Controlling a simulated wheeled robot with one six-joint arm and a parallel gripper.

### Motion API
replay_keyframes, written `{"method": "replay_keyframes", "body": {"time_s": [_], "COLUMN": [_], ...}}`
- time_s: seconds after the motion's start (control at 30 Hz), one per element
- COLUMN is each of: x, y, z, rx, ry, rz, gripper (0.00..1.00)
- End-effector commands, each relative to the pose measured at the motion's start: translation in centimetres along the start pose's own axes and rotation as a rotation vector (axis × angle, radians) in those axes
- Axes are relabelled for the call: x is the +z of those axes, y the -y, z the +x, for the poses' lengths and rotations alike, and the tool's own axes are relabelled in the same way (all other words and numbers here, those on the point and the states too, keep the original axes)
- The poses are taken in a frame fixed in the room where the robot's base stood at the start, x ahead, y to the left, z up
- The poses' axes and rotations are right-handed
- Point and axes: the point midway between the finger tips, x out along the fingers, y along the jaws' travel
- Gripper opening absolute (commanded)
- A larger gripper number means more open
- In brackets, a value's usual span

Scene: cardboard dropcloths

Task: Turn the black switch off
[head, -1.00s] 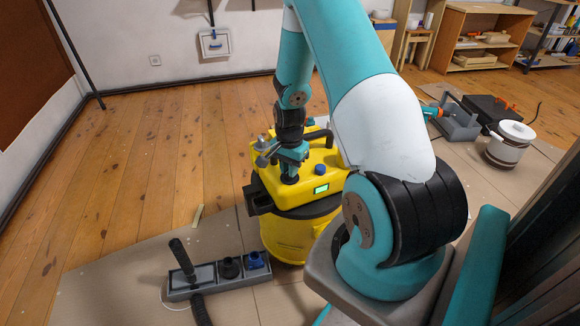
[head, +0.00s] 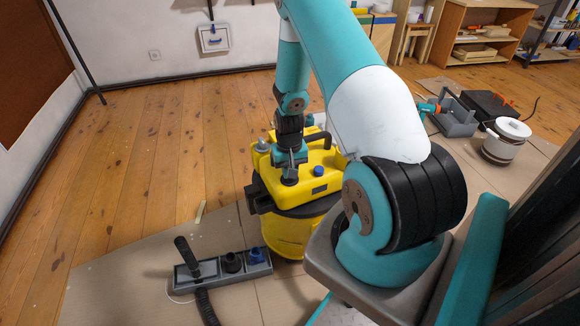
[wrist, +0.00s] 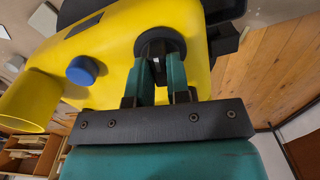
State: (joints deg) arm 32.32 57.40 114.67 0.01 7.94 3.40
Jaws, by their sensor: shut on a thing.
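The black switch (wrist: 154,47) is a round dial on top of the yellow machine (head: 292,230). In the wrist view it sits between the fingertips of my gripper (wrist: 160,72), with a small white mark showing on its grip. My gripper (head: 289,178) is shut on the switch and comes down on it from above. In the head view the fingers hide most of the switch. The small display (head: 319,189) on the machine is dark. A blue knob (head: 318,170) stands to the right of my gripper, apart from it.
A grey tray (head: 210,278) with a hose and nozzles lies on the cardboard at front left. A white pot (head: 506,142) and a grey toolbox (head: 456,121) stand at the right. The wooden floor at left is clear.

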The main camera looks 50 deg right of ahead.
Motion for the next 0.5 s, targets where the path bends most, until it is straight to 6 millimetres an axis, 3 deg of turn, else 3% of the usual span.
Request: {"method": "replay_keyframes", "body": {"time_s": [0.5], "x": [-0.04], "y": [-0.02], "z": [-0.08], "rx": [0.000], "ry": [-0.001], "rz": [-0.178], "gripper": [0.00]}}
